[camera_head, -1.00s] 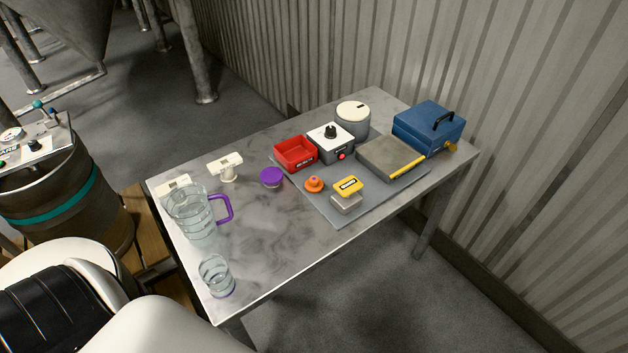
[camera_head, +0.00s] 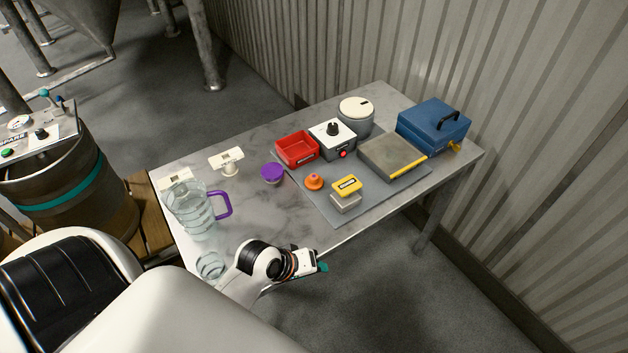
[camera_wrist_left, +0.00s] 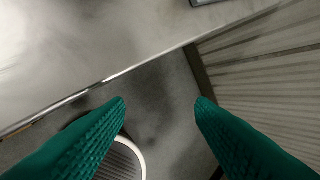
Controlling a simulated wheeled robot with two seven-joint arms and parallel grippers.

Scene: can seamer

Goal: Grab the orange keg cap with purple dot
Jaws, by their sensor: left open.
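The orange keg cap with a purple dot on top (camera_head: 314,182) sits on the grey mat (camera_head: 335,215), left of the yellow-topped grey block (camera_head: 346,194) in the head view. My left gripper (camera_head: 323,267) is off the table's front edge, in front of the cap and apart from it. In the left wrist view its green fingers (camera_wrist_left: 161,104) are spread wide with nothing between them. That view shows the table edge and floor, not the cap. My right gripper is in neither view.
A purple-lidded jar (camera_head: 272,173) and red bin (camera_head: 297,149) stand near the cap. A switch box (camera_head: 333,138), flat scale (camera_head: 391,156) and blue box (camera_head: 433,127) are farther right. A pitcher (camera_head: 190,208) and glass (camera_head: 211,265) stand left. The table's front middle is clear.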

